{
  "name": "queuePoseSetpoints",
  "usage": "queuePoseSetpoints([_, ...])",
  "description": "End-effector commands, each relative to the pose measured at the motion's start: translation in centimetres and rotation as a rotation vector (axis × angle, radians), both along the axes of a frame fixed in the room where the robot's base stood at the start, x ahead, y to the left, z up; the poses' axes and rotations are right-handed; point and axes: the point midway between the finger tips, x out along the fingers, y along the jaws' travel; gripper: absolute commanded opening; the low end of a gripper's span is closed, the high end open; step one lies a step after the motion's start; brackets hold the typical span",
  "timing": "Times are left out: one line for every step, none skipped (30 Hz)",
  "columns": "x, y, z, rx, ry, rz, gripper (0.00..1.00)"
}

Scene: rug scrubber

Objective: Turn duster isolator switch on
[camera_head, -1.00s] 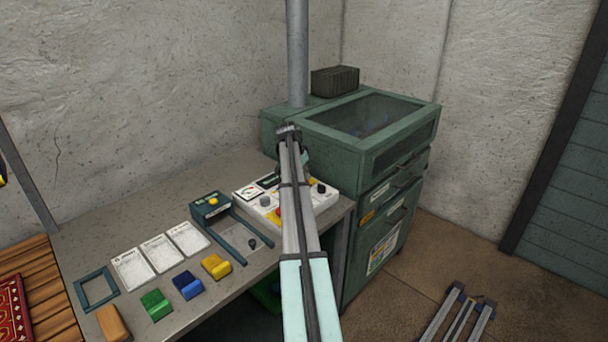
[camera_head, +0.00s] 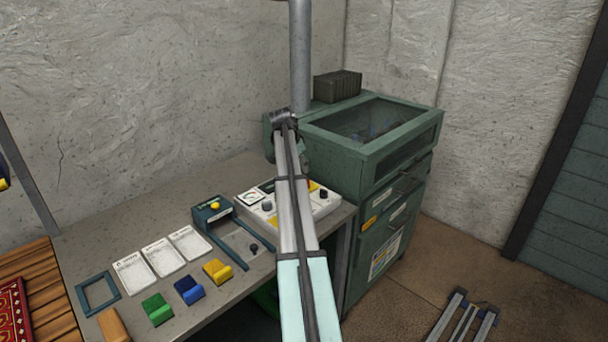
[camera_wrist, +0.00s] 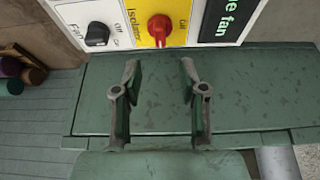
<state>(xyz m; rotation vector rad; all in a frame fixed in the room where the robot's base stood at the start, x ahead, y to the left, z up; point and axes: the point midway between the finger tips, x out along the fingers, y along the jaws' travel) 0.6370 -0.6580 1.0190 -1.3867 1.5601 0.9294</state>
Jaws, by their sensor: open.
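The isolator switch (camera_wrist: 159,29) is a red rotary knob on a yellow plate (camera_wrist: 138,35) in the wrist view. Its narrow grip runs up and down the picture, and lettering sits beside it. My gripper (camera_wrist: 159,68) is open and empty. Its two fingers point at the panel, with the knob above the gap between them and apart from both tips. In the head view the white control box (camera_head: 327,203) stands at the bench's right end by the green cabinet.
A black fan knob (camera_wrist: 97,35) and a dark display (camera_wrist: 224,20) flank the yellow plate. The green cabinet (camera_head: 352,228) stands close to the box. A teal holder (camera_head: 211,214), cards and coloured blocks (camera_head: 188,290) lie left on the bench (camera_head: 110,215).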

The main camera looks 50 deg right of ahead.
Motion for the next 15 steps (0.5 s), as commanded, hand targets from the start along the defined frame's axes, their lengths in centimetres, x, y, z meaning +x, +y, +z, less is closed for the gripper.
queuePoseSetpoints([0.0, 0.4, 0.8, 0.0, 0.0, 0.0, 0.42])
queuePoseSetpoints([0.0, 0.5, 1.3, 0.0, 0.0, 0.0, 0.42])
queuePoseSetpoints([0.1, 0.7, 1.8, 0.0, 0.0, -0.001, 0.42])
queuePoseSetpoints([0.1, 0.9, 2.1, 0.0, 0.0, -0.001, 0.42])
queuePoseSetpoints([0.1, 1.0, 2.4, 0.0, 0.0, -0.001, 0.42])
queuePoseSetpoints([0.1, 1.1, 2.7, 0.0, 0.001, -0.001, 0.42])
queuePoseSetpoints([0.1, 1.2, 2.9, 0.001, 0.0, -0.001, 0.42])
queuePoseSetpoints([0.1, 1.3, 3.1, 0.001, 0.0, -0.001, 0.42])
queuePoseSetpoints([0.1, 1.4, 3.3, 0.001, 0.001, -0.002, 0.42])
queuePoseSetpoints([0.1, 1.4, 3.4, 0.001, 0.001, -0.002, 0.42])
queuePoseSetpoints([0.1, 1.5, 3.5, 0.001, 0.001, -0.002, 0.42])
queuePoseSetpoints([0.1, 1.5, 3.5, 0.001, 0.001, -0.002, 0.42])
queuePoseSetpoints([0.1, 1.5, 3.5, 0.001, 0.001, -0.002, 0.42])
queuePoseSetpoints([0.1, 1.5, 3.5, 0.001, 0.001, -0.002, 0.42])
queuePoseSetpoints([0.1, 1.5, 3.5, 0.001, 0.001, -0.002, 0.42])
